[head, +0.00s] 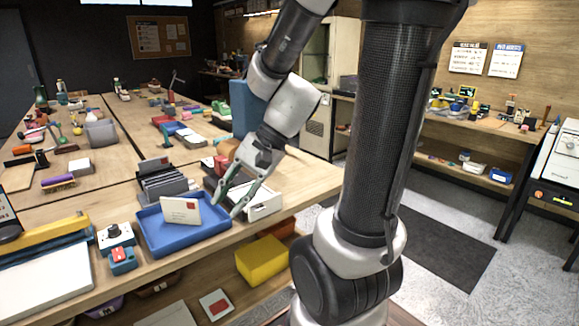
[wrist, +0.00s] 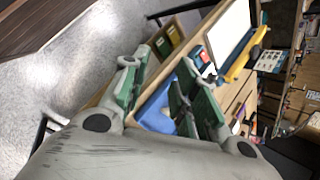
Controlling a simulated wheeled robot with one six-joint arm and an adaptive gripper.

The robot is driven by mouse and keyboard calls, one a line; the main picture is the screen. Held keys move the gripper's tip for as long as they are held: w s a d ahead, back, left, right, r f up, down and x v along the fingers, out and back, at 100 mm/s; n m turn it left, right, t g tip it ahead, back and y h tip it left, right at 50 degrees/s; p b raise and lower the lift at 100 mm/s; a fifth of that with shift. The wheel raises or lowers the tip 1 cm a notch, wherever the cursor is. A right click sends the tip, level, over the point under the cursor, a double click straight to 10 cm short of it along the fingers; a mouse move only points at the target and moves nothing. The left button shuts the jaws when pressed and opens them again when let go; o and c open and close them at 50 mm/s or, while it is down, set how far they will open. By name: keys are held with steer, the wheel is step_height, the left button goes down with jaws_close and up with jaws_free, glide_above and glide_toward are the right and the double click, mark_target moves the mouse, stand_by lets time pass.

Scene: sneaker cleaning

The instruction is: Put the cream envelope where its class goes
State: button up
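The cream envelope (head: 180,211), with a red stamp mark, stands tilted in the blue tray (head: 155,243) near the front edge of the table. My gripper (head: 232,208) is to the right of the envelope, over the tray's right end and beside a white open box (head: 265,206). Its green-padded fingers are spread apart, with nothing visible between them. In the wrist view, my gripper (wrist: 165,95) is open and part of the blue tray (wrist: 155,112) shows beyond the fingers. I cannot make out the envelope there; a finger may hide it.
A dark slotted rack (head: 165,186) holding several upright sheets stands just behind the tray. A small blue-and-white device (head: 117,237) and a red-topped blue block (head: 122,260) sit to its left. A yellow bin (head: 262,260) is below the tabletop.

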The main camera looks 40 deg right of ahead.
steer(key=s+d+r+n+t+h, duration=0.2)
steer(key=s+d+r+n+h, duration=0.4)
steer(key=d+n, duration=0.4)
steer(key=shift+s+d+r+h, duration=0.15)
steer(key=shift+s+r+h, duration=0.25)
steer(key=shift+s+h, duration=0.15)
